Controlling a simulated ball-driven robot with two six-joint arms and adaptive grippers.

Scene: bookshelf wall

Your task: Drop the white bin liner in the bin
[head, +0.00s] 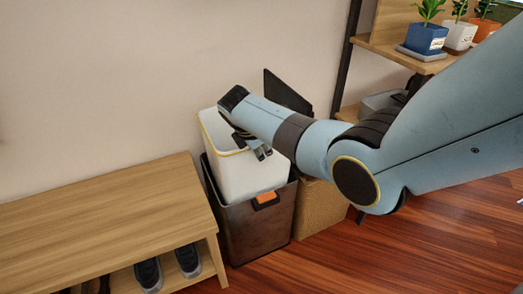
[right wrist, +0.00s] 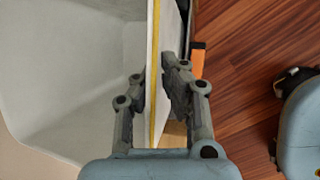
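The white bin liner (head: 238,172), a tall open tub with a yellow rim, stands slightly tilted at the dark bin (head: 260,232). Its lower end is hidden behind the bin's front rim, and most of it shows above. My right gripper (head: 256,146) is at the liner's right-hand rim. In the right wrist view its fingers (right wrist: 155,100) straddle the liner wall (right wrist: 164,70), one inside and one outside, and are shut on it. The bin's black lid (head: 287,92) stands open behind, and an orange latch (head: 266,198) is at its front. My left gripper is not in view.
A wooden bench (head: 110,215) with dark shoes (head: 150,273) beneath stands close on the left. A woven box (head: 320,208) is right of the bin. A shelf (head: 385,45) with potted plants is at upper right. Free wooden floor (head: 430,240) lies in front.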

